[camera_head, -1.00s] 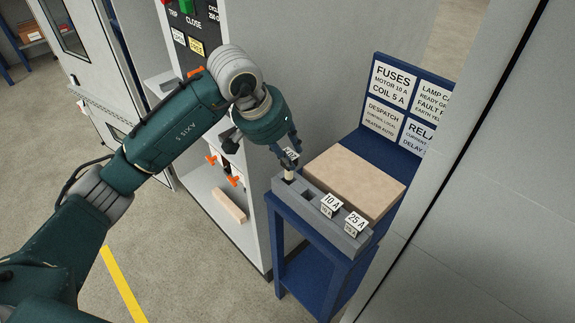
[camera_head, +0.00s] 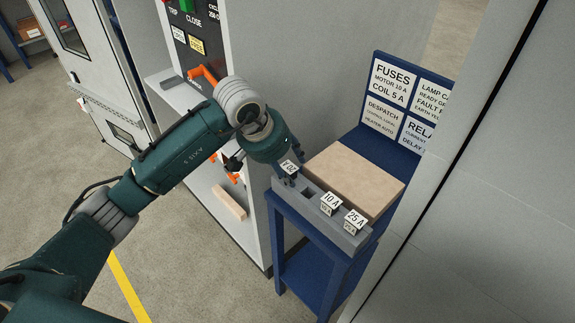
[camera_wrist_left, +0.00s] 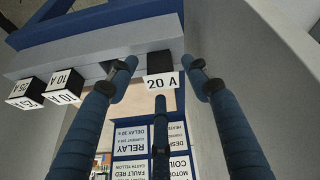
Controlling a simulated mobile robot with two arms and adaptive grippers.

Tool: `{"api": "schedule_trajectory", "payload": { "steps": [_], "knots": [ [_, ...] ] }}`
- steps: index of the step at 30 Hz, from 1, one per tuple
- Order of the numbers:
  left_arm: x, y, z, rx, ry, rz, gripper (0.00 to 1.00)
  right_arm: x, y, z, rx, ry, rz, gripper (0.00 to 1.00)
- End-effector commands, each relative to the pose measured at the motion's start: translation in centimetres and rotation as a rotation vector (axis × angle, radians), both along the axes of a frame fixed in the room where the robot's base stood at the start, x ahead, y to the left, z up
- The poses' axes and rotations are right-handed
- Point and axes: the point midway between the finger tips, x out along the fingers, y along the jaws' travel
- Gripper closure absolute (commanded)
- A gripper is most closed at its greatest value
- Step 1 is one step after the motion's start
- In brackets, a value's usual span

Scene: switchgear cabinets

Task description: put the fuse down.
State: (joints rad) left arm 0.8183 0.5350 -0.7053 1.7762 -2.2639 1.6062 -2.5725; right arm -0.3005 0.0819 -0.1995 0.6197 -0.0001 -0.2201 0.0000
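The 20 A fuse (camera_head: 289,167), with a white label, sits low at the left end of the grey fuse rack (camera_head: 318,214). My left gripper (camera_head: 287,177) is right at it from above. In the left wrist view the fuse (camera_wrist_left: 160,83) is between the spread fingers of my left gripper (camera_wrist_left: 163,66), with a gap visible on each side. Its lower part is hidden in the rack. The 10 A fuse (camera_head: 331,202) and 25 A fuse (camera_head: 355,218) stand farther right in the rack. My right gripper is not in view.
The rack lies along the front of a blue stand (camera_head: 315,262) with a beige board (camera_head: 354,181) behind it and a label panel (camera_head: 405,103) at the back. An empty slot (camera_head: 308,192) lies beside the 20 A fuse. A grey cabinet (camera_head: 300,70) stands close on the left.

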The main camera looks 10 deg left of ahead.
Motion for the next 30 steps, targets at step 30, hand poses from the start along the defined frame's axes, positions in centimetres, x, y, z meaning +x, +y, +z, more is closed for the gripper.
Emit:
{"api": "schedule_trajectory", "payload": {
  "steps": [30],
  "knots": [
    [-4.2,2.8,11.0,0.000,-0.001,0.000,0.51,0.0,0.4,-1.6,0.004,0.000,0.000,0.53]
  ]
}}
